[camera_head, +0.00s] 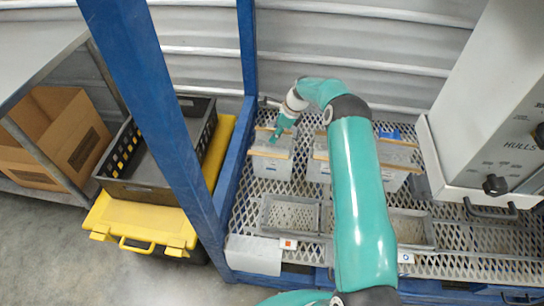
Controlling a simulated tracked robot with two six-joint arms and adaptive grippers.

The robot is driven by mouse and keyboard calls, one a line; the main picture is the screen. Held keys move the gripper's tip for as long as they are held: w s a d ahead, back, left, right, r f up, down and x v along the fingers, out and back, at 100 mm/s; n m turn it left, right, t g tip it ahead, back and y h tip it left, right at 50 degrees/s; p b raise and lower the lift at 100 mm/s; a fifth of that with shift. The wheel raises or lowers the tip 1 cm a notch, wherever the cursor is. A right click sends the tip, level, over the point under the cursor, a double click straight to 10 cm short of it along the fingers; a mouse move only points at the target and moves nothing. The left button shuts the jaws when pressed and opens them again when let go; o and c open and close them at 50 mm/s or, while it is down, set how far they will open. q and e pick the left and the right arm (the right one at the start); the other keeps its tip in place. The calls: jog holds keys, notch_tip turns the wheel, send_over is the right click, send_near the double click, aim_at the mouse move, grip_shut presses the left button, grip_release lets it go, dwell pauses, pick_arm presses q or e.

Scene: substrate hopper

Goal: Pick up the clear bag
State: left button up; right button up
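A pale, see-through, bag-like container (271,165) with tan strips along its top edges stands on the metal mesh bench (247,192). I cannot tell for sure that it is the clear bag. My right gripper (277,135) points down at its top, near the back strip. The gripper is small and seen from behind, so its finger opening and any contact are unclear. A similar pale container (393,178) stands to the right, partly hidden by my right arm. My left gripper is not in view.
Shallow grey trays (262,215) sit at the front of the bench. A white machine marked HULLS (487,110) stands right. A blue post (165,125) rises at the left. Beyond it are a black crate (140,190), yellow case (140,228) and cardboard box (35,150).

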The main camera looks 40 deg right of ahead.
jog(key=shift+w+a+f, duration=0.2)
jog(key=shift+w+f, duration=0.1)
jog(key=shift+f, duration=0.3)
jog(key=shift+f, duration=0.25)
dwell(0.3)
grip_shut()
jog(key=shift+s, duration=0.1)
